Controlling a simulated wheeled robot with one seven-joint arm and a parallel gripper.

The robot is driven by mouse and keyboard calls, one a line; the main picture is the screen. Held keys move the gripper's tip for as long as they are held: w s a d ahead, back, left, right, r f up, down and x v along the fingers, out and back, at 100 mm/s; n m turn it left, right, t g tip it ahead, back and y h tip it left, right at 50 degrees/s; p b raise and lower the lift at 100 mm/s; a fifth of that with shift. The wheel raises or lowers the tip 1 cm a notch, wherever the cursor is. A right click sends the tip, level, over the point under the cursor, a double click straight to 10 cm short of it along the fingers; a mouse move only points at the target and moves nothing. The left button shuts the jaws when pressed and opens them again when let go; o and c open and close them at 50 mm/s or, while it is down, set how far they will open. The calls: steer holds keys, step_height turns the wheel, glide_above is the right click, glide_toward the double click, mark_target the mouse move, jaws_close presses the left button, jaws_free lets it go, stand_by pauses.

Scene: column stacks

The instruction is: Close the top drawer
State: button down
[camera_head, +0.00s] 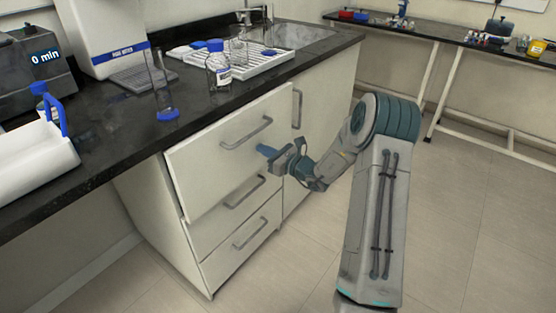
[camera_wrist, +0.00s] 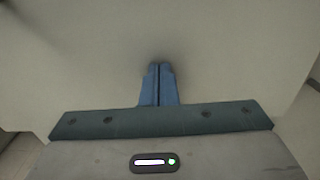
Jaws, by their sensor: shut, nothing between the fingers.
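The top drawer (camera_head: 229,150) is a white front with a grey bar handle (camera_head: 246,133). It stands out past the drawer fronts below it, so it is partly open. My gripper (camera_head: 263,149) is shut and empty, with its blue fingertips at the drawer front, below and right of the handle. In the wrist view the shut fingers (camera_wrist: 158,84) point at the plain pale drawer front (camera_wrist: 95,65). I cannot tell whether the tips touch it.
Two lower drawers with handles (camera_head: 245,193) look shut. The black countertop (camera_head: 205,113) above holds a blue-capped bottle (camera_head: 218,68), a cylinder (camera_head: 164,95), and a white rack (camera_head: 255,62). The floor (camera_head: 450,220) to the right is clear.

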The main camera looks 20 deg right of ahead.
mark_target(254, 144)
steer(key=x, duration=0.4)
steer(key=shift+r, duration=0.15)
steer(key=shift+a+r, duration=0.15)
steer(key=shift+a, duration=0.05)
steer(key=p+v, duration=0.2)
steer(key=v, duration=1.3)
steer(key=s+a+r+n+g+p, duration=0.9)
steer(key=s+a+r+n+g, duration=0.4)
steer(key=s+a+r+n, duration=0.35)
steer(key=s+d+r+n+h+p, duration=0.3)
steer(key=s+r+n+h+p, duration=0.2)
steer(key=s+r+n, duration=0.1)
steer(key=s+d+r+n+t+h+p, duration=0.1)
steer(key=s+d+r+n+h+p, duration=0.3)
steer(key=s+r, duration=0.4)
steer(key=shift+s+n+h+p, duration=0.3)
steer(key=shift+n+h+p, duration=0.2)
steer(key=shift+n+h, duration=0.45)
